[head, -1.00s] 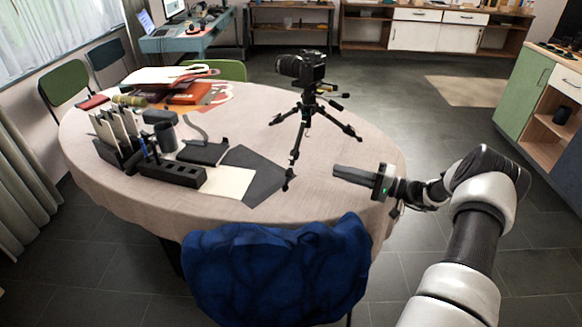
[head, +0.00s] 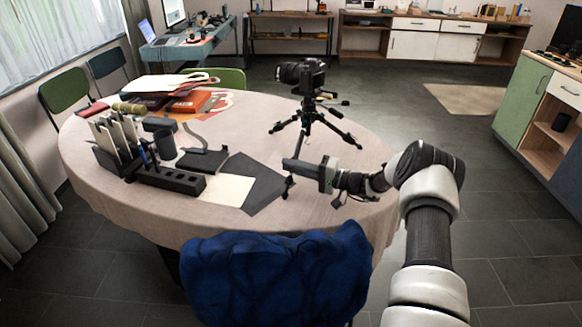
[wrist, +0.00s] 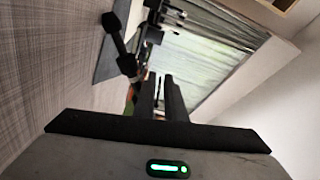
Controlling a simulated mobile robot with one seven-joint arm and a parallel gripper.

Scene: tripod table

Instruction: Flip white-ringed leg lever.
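A black tripod (head: 307,115) carrying a dark camera (head: 303,74) stands upright on the round table (head: 230,108), its legs spread. The front foot (head: 288,186) shows below my fingers. In the wrist view a black tripod leg (wrist: 122,50) is just left of my fingertips (wrist: 160,82).
A black pen holder (head: 172,179), dark and white sheets (head: 228,190) and a stack of books (head: 188,100) occupy the table's left half. A blue-covered chair (head: 275,275) stands at the front edge. The tabletop right of the tripod is mostly clear.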

